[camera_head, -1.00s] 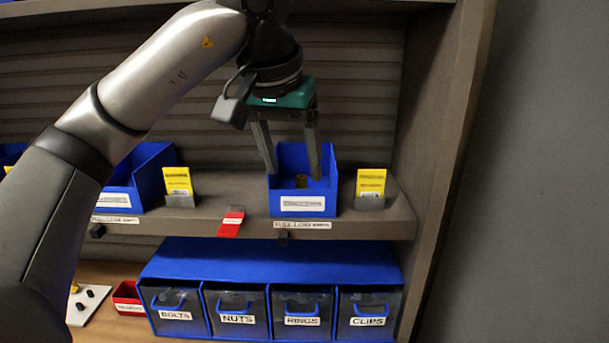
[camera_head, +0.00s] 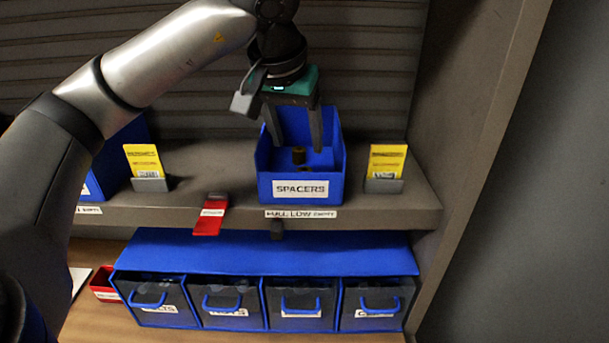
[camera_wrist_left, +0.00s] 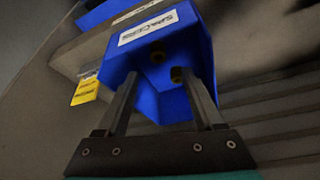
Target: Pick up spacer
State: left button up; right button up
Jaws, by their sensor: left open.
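A blue bin labelled SPACERS (camera_head: 300,189) stands on the shelf; it also shows in the left wrist view (camera_wrist_left: 170,40). Nothing is between the fingers' grip. My right gripper is out of view.
Yellow cards in grey holders stand left (camera_head: 145,163) and right (camera_head: 386,164) of the bin. A blue drawer unit (camera_head: 265,250) sits below. A side wall (camera_head: 470,150) rises at right.

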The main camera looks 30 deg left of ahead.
aim_at(304, 170)
pick_arm(q)
jog(key=p+x, duration=0.1)
jog(key=x, duration=0.6)
jog(key=shift+w+d+f, duration=0.1)
jog(key=shift+d+f, duration=0.05)
jog(key=shift+f, duration=0.2)
grip_shut()
